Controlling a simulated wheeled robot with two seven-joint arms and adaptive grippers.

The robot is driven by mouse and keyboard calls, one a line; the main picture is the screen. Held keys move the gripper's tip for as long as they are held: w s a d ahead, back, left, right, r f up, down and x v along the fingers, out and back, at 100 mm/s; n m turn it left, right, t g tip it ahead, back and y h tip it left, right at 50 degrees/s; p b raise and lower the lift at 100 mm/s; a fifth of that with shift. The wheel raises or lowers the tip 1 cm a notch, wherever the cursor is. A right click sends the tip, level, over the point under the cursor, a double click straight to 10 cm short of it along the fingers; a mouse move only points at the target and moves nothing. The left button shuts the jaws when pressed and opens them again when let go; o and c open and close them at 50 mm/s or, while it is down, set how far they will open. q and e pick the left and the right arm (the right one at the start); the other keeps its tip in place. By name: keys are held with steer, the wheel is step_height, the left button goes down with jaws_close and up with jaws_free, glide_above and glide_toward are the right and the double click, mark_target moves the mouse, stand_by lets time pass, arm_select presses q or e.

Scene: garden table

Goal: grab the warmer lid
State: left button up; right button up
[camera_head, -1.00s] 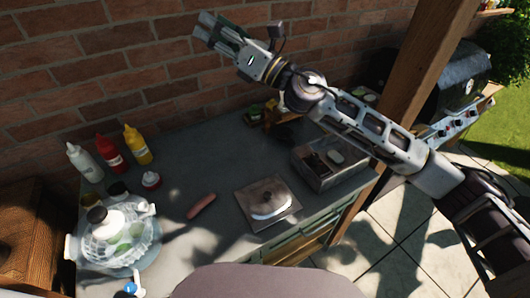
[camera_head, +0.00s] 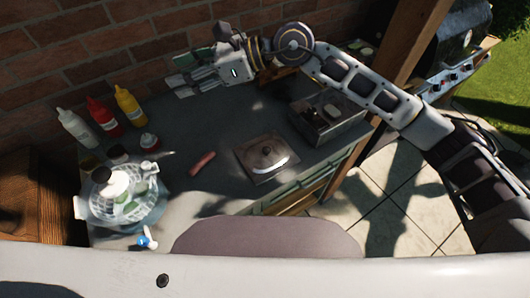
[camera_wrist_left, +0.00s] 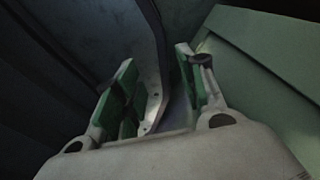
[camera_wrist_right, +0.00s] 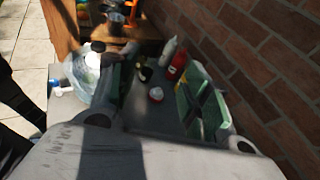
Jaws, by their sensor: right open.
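The warmer lid (camera_head: 256,163), a square metal plate with a round knob and a bright sunlit patch, lies flat near the front edge of the grey counter (camera_head: 225,130). My right gripper (camera_head: 178,87) is open and empty above the back of the counter, its fingers pointing left, well behind and to the left of the lid. Its spread fingers also show in the right wrist view (camera_wrist_right: 155,85), where I cannot see the lid. My left gripper (camera_wrist_left: 160,80) shows only in its own wrist view, open and empty, among dark and green surfaces.
A metal box (camera_head: 326,122) with open compartments stands right of the lid. A sausage (camera_head: 202,163) lies to its left. A yellow bottle (camera_head: 131,106), a red bottle (camera_head: 104,117), a white bottle (camera_head: 77,128) and a clear-domed dish (camera_head: 130,205) stand left. A wooden post (camera_head: 414,60) rises at right.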

step_height(320, 180, down, 6)
steer(key=d+h, duration=0.3)
steer(key=h, duration=0.1)
steer(key=m+t+h, duration=0.1)
steer(key=m+h, duration=0.4)
steer(key=h, duration=0.5)
glide_above(267, 150)
steer(key=d, duration=0.1)
step_height(267, 150, down, 10)
arm_select(q)
steer(key=shift+s+a, duration=0.2)
arm_select(e)
steer(key=shift+s+d+r+m, duration=0.2)
steer(key=shift+s+m, duration=0.1)
steer(key=shift+s, duration=0.05)
arm_select(q)
steer(key=shift+s+d+r+p, duration=0.1)
steer(key=shift+d+r+p, duration=0.05)
steer(key=shift+r+p, duration=0.4)
arm_select(e)
steer(key=shift+w+a+f, duration=0.1)
steer(key=shift+a+f, duration=0.05)
steer(key=shift+f, duration=1.3)
steer(key=shift+w+a+f, duration=0.1)
steer(key=shift+a+f, duration=0.1)
steer(key=shift+f, duration=1.2)
steer(key=shift+w+a+f, duration=0.1)
steer(key=shift+a+f, duration=0.05)
steer(key=shift+f, duration=1.3)
steer(key=shift+s, duration=0.1)
